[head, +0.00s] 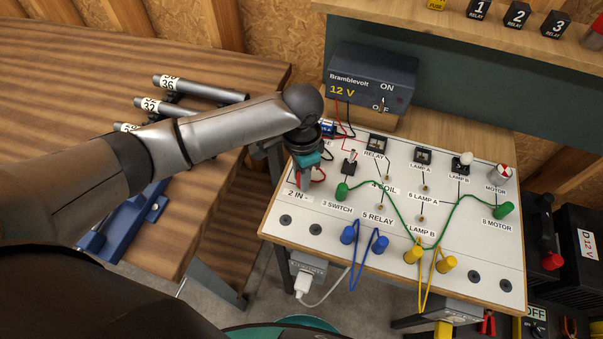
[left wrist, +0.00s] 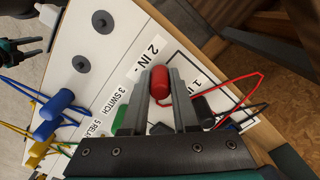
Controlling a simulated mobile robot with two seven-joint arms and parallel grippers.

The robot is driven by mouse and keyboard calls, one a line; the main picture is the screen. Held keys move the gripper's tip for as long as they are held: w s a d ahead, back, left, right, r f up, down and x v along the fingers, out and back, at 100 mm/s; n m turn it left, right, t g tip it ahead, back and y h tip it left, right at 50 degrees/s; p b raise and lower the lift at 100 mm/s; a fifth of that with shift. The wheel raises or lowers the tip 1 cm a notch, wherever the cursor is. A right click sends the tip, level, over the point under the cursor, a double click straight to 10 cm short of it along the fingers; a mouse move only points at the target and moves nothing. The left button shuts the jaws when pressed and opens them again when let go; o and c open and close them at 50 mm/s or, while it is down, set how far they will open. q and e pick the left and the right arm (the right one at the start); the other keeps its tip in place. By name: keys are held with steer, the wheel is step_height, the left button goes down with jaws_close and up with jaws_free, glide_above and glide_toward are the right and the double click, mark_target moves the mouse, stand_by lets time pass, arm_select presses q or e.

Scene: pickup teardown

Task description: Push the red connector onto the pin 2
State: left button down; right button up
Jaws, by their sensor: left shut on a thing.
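My left gripper (head: 306,182) is over the upper left part of the white board, by the label "2 IN -" (head: 298,194). It is shut on the red connector (left wrist: 160,85), which shows between the two fingers in the left wrist view. In the head view the gripper mostly covers the connector. Pin 2 itself is hidden, so I cannot tell whether the connector touches it.
The white board (head: 395,262) carries a green lead (head: 343,191), blue plugs (head: 348,235) and yellow plugs (head: 446,264). A 12 V supply box (head: 370,80) stands behind it. A red wire (left wrist: 240,86) curves beside the left fingers. Metal tubes (head: 203,88) lie on the wooden bench.

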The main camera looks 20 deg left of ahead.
arm_select(q)
steer(key=shift+f, duration=0.15)
steer(key=c, duration=0.6)
jaws_free()
